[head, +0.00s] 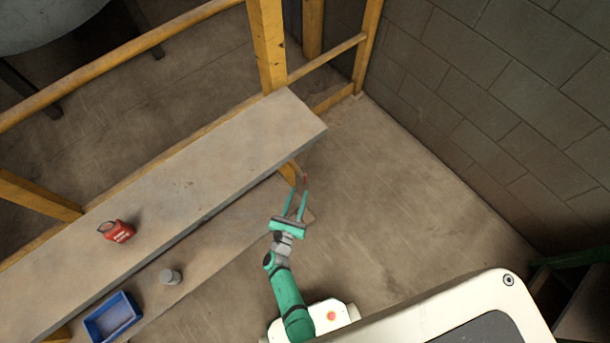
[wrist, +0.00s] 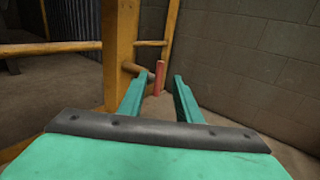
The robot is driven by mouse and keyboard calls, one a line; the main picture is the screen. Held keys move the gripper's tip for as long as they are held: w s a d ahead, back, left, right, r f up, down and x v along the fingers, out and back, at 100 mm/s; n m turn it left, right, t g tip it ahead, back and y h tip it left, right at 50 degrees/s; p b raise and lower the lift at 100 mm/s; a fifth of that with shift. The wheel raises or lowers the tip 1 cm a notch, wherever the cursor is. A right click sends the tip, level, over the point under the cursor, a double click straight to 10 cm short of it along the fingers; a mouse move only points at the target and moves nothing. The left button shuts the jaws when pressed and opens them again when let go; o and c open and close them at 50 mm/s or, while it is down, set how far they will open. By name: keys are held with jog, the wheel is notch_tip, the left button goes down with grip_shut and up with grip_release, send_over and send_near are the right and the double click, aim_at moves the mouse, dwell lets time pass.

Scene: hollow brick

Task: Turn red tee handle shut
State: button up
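The red tee handle (wrist: 159,77) shows in the wrist view as a short upright red bar. It stands at the end of a brown stub (wrist: 138,69) that sticks out of a yellow post. In the head view the handle is a small red spot (head: 305,178) just beyond the fingertips, by the near right end of the bench. My gripper (head: 298,190) is open, with its two green fingers apart. In the wrist view the handle appears in the gap between the fingertips, clear of both. I cannot tell whether the tips reach it.
A grey bench (head: 180,185) runs along a yellow railing (head: 130,62). A red can-like object (head: 117,231) is on it; a grey cylinder (head: 170,276) and blue tray (head: 113,317) are on a lower surface. A block wall (head: 500,90) rises at right. The floor between is clear.

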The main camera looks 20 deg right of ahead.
aim_at(304, 178)
jog(key=x, duration=0.9)
jog(key=shift+d, duration=0.1)
grip_shut()
